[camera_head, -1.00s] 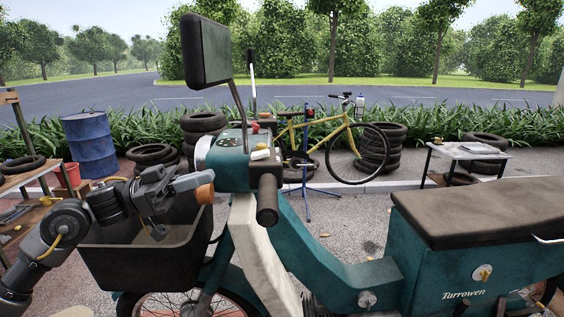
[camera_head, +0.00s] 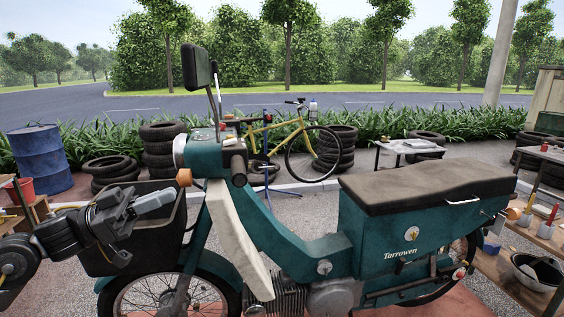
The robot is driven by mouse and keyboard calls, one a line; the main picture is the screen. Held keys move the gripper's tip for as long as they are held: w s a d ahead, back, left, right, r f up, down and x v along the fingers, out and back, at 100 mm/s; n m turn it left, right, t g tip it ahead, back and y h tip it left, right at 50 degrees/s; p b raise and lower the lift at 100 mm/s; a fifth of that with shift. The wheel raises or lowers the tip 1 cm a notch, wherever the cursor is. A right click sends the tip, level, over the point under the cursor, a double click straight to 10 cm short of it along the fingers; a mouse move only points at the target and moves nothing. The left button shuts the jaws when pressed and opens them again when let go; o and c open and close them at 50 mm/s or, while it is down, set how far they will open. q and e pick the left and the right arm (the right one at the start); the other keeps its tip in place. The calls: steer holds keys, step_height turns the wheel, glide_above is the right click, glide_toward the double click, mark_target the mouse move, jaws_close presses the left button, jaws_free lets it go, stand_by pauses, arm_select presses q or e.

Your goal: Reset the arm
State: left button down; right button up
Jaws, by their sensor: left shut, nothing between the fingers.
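My left gripper (camera_head: 154,201) is at the left of the head view, in front of the dark front basket (camera_head: 148,247) of a teal motorbike (camera_head: 290,235). Its fingers are shut with nothing between them. They point right, toward the orange lamp (camera_head: 184,177) beside the headlight, with a gap visible in the picture. My left arm comes in from the left edge. The motorbike stands upright, with its handlebar and mirror (camera_head: 196,67) at the upper left and its dark seat (camera_head: 428,185) at the right. My right gripper is not in view.
A workbench (camera_head: 515,265) with a bowl (camera_head: 538,271) and bottles stands at the right. A blue barrel (camera_head: 40,160) and stacked tyres (camera_head: 160,150) are behind at the left. A yellow bicycle (camera_head: 290,140) on a stand and a small table (camera_head: 410,147) are behind the motorbike.

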arm_select(q)
steer(key=w+d+f+n+t+y, duration=0.1)
steer(key=w+f+n+t+y, duration=0.1)
steer(key=f+n+t+y, duration=0.45)
steer(key=w+d+f+n+t+y, duration=0.1)
steer(key=w+f+n+t, duration=0.15)
steer(key=f, duration=0.75)
steer(key=s+a+f+n+y, duration=0.1)
steer(key=s+f+n+y, duration=0.1)
steer(key=s+f+y, duration=0.45)
steer(key=s+a+f+n+y, duration=0.1)
steer(key=a+f+n+y, duration=0.15)
steer(key=f, duration=0.75)
steer(key=s+f+g+y, duration=0.2)
steer(key=s+f+g, duration=0.5)
steer(key=s, duration=0.6)
steer(key=s+f+g+y, duration=0.2)
steer(key=s+f+g, duration=0.2)
steer(key=s+f, duration=0.65)
steer(key=s+f+g, duration=0.1)
steer(key=s+f, duration=0.1)
steer(key=f, duration=1.1)
steer(key=s+f, duration=0.2)
steer(key=f, duration=1.1)
steer(key=s+a+f+g, duration=0.1)
steer(key=s+a+f, duration=0.2)
steer(key=s+f, duration=1)
steer(key=shift+s+a+f+m+g, duration=0.2)
steer(key=shift+s+a+m+g, duration=0.15)
steer(key=shift+s, duration=0.75)
